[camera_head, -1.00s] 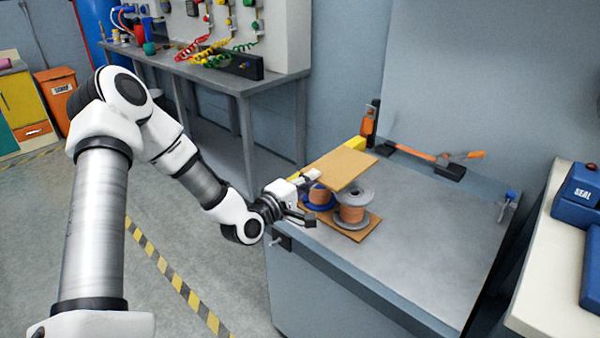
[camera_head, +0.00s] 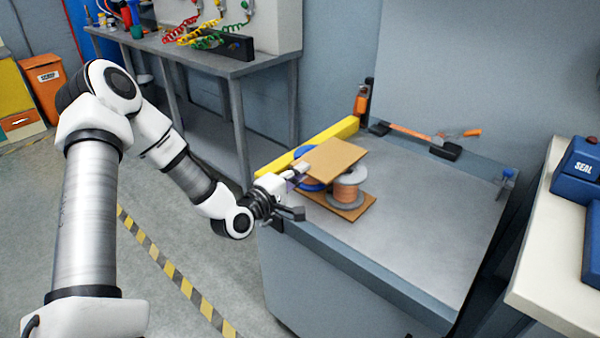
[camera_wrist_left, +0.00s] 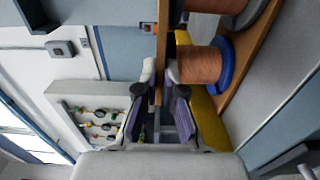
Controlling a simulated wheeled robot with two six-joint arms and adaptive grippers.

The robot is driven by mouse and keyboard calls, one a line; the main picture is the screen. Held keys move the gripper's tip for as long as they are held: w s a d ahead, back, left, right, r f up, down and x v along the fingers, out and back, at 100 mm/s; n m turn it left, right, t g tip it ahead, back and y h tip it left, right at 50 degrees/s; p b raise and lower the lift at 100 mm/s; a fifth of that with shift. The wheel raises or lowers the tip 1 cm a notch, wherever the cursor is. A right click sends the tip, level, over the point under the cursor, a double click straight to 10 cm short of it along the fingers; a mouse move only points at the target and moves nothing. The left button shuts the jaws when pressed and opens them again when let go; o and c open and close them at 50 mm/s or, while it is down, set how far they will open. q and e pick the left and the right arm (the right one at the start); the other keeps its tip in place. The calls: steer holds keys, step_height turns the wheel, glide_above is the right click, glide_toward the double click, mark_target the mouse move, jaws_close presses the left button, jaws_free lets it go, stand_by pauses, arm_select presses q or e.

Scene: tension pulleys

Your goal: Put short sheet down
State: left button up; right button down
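My left gripper (camera_head: 298,172) is shut on the edge of a thin brown short sheet (camera_head: 335,156), which lies roughly level over the spools. In the left wrist view the sheet (camera_wrist_left: 161,45) shows edge-on between the two fingertips. A grey-flanged copper spool (camera_head: 347,192) and a blue-flanged copper spool (camera_head: 305,151) stand under or beside it on a brown base board (camera_head: 352,212). The blue-flanged spool (camera_wrist_left: 198,65) is close to the sheet in the left wrist view, seemingly with a small gap. The sheet hides part of both spools. My right gripper is out of view.
The grey bench top (camera_head: 420,230) is clear in front and to the right. A yellow bar (camera_head: 325,140) runs along its left edge; an orange-handled tool (camera_head: 410,131) lies at the back. A blue sealing machine (camera_head: 578,170) stands on the white table at right.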

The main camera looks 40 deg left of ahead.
arm_select(q)
steer(key=o, duration=0.4)
